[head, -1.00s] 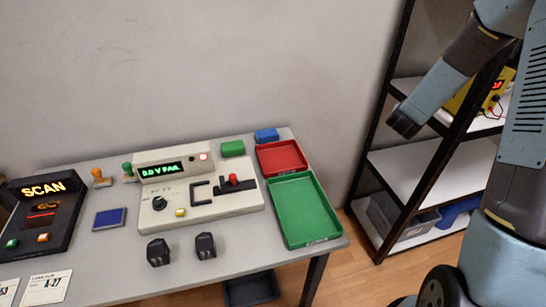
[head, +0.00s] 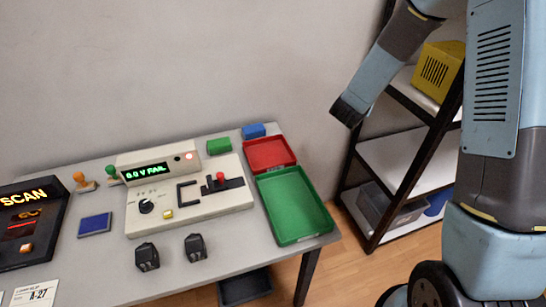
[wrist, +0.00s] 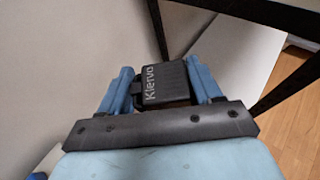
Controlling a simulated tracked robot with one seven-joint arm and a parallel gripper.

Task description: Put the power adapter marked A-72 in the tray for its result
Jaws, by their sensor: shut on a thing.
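My gripper (head: 347,112) is raised in the air to the right of the table, in front of the wall and shelf. In the wrist view its blue fingers are shut on a black power adapter (wrist: 165,85) lettered "Klervo"; no A-72 mark shows. The tester (head: 190,198) on the table reads "0.0 V FAIL" in green, with a red light lit. The red tray (head: 293,161) lies at the back right of the table and looks empty. The green tray (head: 328,224) in front of it also looks empty.
Two black adapters (head: 147,257) (head: 196,247) stand in front of the tester. A scanner (head: 25,228) and a card reading A-27 (head: 40,292) are at left. Stamps, a blue pad (head: 95,224), and green and blue blocks lie around. A shelf rack (head: 400,160) stands at right.

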